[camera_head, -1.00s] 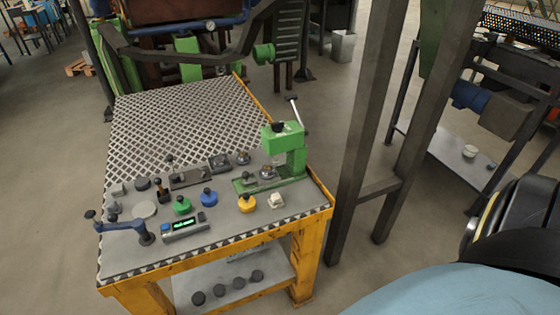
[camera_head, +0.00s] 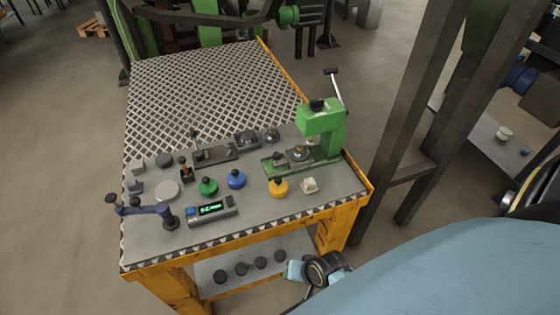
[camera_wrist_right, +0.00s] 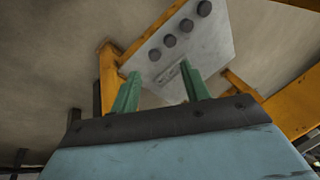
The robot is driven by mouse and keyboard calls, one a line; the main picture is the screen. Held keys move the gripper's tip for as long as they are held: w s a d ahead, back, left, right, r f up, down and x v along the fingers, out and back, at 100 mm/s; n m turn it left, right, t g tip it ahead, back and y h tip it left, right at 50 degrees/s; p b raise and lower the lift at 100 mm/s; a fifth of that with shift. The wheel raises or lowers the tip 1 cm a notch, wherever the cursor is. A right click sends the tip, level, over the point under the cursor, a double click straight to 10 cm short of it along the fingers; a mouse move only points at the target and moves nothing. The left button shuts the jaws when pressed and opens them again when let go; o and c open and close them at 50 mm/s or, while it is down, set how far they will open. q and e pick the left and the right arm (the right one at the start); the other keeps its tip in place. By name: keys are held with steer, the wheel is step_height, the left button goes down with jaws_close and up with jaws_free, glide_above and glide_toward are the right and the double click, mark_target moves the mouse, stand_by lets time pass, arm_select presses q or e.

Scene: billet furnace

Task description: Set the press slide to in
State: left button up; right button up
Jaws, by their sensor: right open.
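The green press (camera_head: 320,118) stands at the right front of the work table, with a dark-tipped lever (camera_head: 335,88) rising from it. Its low green base (camera_head: 272,166) extends left and carries a small dark knob (camera_head: 279,158) beside a round metal seat (camera_head: 299,153). I cannot tell clearly which of these is the slide or how it is set. My right gripper (camera_wrist_right: 161,70) is open, with two green fingers apart and nothing between them. It is below the tabletop, facing the lower shelf. My left gripper is not in view.
The yellow-framed table (camera_head: 360,190) holds a blue crank (camera_head: 150,209), a green-lit display (camera_head: 212,208), and green, blue and yellow knobs. The lower shelf (camera_head: 240,258) carries several dark discs. A dark steel post (camera_head: 408,120) stands right of the table.

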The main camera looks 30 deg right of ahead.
steer(key=w+d+r+m+t, duration=0.1)
steer(key=w+r+m, duration=0.2)
steer(key=r, duration=0.3)
steer(key=w+d+r+m+t+y, duration=0.1)
steer(key=w+d+r+m, duration=0.1)
steer(key=w+r+m, duration=0.3)
steer(key=w+d+r+m+t, duration=0.1)
steer(key=r+m+t, duration=0.1)
steer(key=r, duration=0.6)
steer(key=m+t+h+b, duration=0.2)
steer(key=m+t+b, duration=0.25)
steer(key=m, duration=1.55)
glide_toward(279, 157)
steer(key=shift+t, duration=0.35)
steer(key=x, duration=0.8)
steer(key=shift+s+f, duration=0.15)
steer(key=shift+f, duration=0.25)
steer(key=shift+w+f, duration=0.2)
steer(key=shift+w, duration=0.5)
steer(key=c, duration=0.8)
steer(key=shift+c, duration=0.9)
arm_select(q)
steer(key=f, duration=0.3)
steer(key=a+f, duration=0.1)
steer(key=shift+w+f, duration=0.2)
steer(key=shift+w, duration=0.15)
arm_select(e)
jaws_close()
